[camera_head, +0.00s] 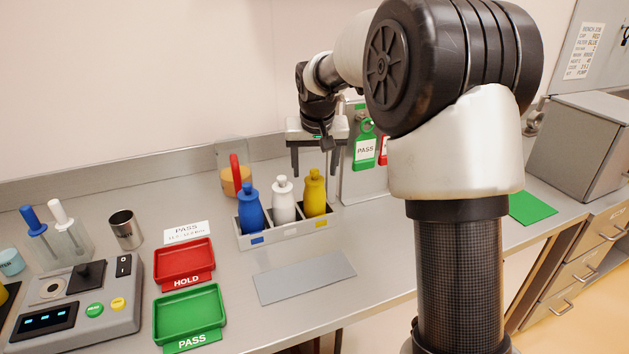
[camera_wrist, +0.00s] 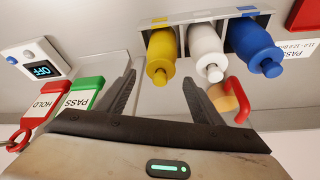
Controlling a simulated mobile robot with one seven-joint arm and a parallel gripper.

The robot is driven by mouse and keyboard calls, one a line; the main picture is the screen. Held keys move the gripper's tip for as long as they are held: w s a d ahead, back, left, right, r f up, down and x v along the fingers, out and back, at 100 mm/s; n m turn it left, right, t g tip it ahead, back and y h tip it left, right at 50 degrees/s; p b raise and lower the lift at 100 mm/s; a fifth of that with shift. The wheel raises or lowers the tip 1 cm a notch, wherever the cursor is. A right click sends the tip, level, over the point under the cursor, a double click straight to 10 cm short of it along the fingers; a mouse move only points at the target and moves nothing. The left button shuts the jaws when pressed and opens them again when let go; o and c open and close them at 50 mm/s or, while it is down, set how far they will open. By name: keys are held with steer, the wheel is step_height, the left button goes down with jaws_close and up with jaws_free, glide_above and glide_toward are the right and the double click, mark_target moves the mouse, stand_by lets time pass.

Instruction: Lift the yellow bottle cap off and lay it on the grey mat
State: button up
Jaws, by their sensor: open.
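The yellow bottle (camera_head: 315,199) stands upright in the right slot of a grey rack, its knobbed yellow cap (camera_head: 314,175) on top. In the wrist view the yellow cap (camera_wrist: 159,73) shows between my fingertips, with a gap on each side. My gripper (camera_head: 314,168) is open and empty, fingers pointing down, at about the cap's height in the head view; I cannot tell how far it is in depth. My gripper also shows in the wrist view (camera_wrist: 158,82). The grey mat (camera_head: 304,277) lies flat and bare on the bench in front of the rack.
A white bottle (camera_head: 283,202) and a blue bottle (camera_head: 251,211) stand left of the yellow one in the rack (camera_head: 289,234). PASS and HOLD tags (camera_head: 365,149) hang right of my gripper. Red (camera_head: 183,261) and green (camera_head: 189,311) trays lie left of the mat.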

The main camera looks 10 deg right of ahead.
mark_target(314, 170)
steer(key=x, duration=0.2)
steer(key=shift+w+f, duration=0.15)
steer(key=shift+f, duration=0.05)
steer(key=c, duration=1.1)
step_height(314, 170, up, 10)
steer(key=shift+f+p, duration=0.1)
steer(key=shift+p, duration=0.8)
steer(key=shift+r+p, duration=1.6)
steer(key=shift+r, duration=0.35)
